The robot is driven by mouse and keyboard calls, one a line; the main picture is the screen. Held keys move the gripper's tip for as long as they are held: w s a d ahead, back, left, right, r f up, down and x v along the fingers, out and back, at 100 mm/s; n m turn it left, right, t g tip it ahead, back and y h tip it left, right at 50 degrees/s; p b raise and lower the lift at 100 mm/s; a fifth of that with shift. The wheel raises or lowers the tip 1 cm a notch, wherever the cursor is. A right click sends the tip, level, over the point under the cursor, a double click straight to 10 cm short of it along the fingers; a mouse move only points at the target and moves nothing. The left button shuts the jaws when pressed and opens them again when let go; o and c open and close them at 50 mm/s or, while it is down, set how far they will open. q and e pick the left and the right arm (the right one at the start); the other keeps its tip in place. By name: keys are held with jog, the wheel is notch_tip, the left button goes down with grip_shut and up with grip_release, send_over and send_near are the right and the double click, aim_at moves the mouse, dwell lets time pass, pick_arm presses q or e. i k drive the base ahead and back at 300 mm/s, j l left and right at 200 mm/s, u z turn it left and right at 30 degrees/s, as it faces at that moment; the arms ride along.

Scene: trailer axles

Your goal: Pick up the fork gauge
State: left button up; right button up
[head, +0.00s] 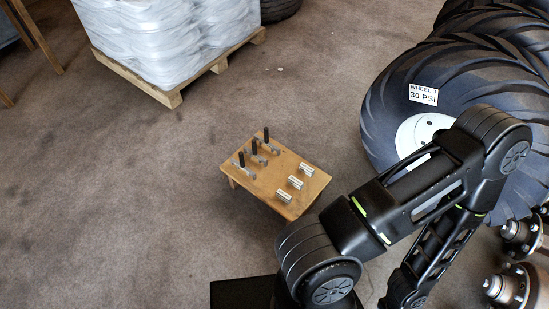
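A small wooden table (262,186) stands on the floor near the middle of the head view. On its left half are three grey metal tools with upright black handles: a front one (241,160), a middle one (254,147) and a back one (266,135). Their metal ends look forked, but they are too small to tell clearly which is the fork gauge. My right arm (395,205) reaches across the lower right, apart from the tools in the picture. Its gripper is out of frame at the bottom. My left arm and gripper are not in view.
Several short silver parts (295,182) lie on the table's right half. Large tyres with a white-hubbed wheel (400,95) stand at right, with rusty hubs (508,288) below. A wrapped pallet load (170,40) stands at upper left. The floor left of the table is clear.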

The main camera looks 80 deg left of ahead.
aim_at(253, 153)
jog(key=k+l, duration=0.1)
jog(key=k, duration=0.75)
jog(key=u, duration=2.5)
